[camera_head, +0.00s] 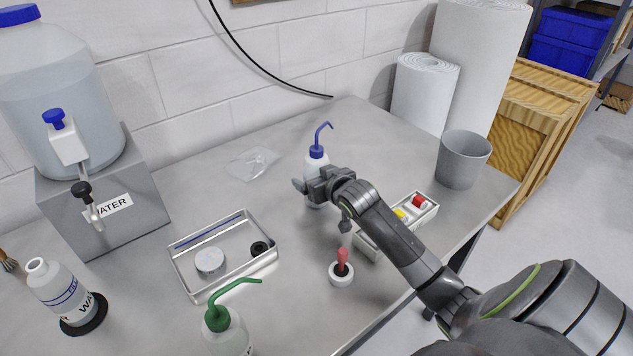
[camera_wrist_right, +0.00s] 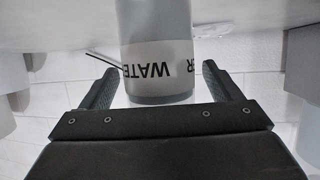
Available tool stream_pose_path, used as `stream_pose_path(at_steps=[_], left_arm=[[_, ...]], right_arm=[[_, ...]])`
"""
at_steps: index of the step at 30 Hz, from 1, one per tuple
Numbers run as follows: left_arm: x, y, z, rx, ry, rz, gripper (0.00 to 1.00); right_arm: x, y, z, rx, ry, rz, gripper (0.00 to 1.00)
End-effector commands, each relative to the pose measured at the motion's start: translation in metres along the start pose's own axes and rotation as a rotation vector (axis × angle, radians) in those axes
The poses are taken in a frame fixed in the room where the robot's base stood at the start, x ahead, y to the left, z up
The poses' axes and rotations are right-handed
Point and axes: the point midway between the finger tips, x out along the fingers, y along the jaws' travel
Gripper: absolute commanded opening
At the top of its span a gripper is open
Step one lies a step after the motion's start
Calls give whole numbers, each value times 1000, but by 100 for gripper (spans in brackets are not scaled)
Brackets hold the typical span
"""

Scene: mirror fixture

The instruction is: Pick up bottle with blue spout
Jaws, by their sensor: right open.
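The bottle with the blue spout (camera_head: 316,162) stands upright on the grey table toward the back, with its thin blue spout bent to the right. My right gripper (camera_head: 308,186) is at the bottle and hides part of its body. In the right wrist view the bottle (camera_wrist_right: 157,60) appears upside down, with a WATER label. Its body lies between the two open fingers of my right gripper (camera_wrist_right: 157,85), with a visible gap on at least the left side. My left gripper is not in view.
A metal tray (camera_head: 187,281), a green-spout bottle (camera_head: 225,335) and a red-handled tool (camera_head: 342,262) are nearer. A control box (camera_head: 373,243) lies under my right arm. A grey bin (camera_head: 463,160) is at right; a water tank (camera_head: 60,95) is at left.

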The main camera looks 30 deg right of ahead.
Motion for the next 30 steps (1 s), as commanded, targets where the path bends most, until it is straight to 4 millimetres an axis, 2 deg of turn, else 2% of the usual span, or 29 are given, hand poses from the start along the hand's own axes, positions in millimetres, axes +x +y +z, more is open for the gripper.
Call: stream_pose_path(at_steps=[3, 11, 19, 22, 30], left_arm=[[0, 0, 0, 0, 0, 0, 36], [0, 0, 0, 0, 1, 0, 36], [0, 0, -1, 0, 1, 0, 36], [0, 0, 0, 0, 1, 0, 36], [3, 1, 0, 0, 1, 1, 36]], right_arm=[[0, 0, 0, 0, 0, 0, 82], [0, 0, 0, 0, 0, 0, 49], [-1, 0, -2, -1, 3, 0, 49], [-3, 0, -8, -3, 5, -1, 49], [-22, 0, -56, -5, 8, 0, 49]])
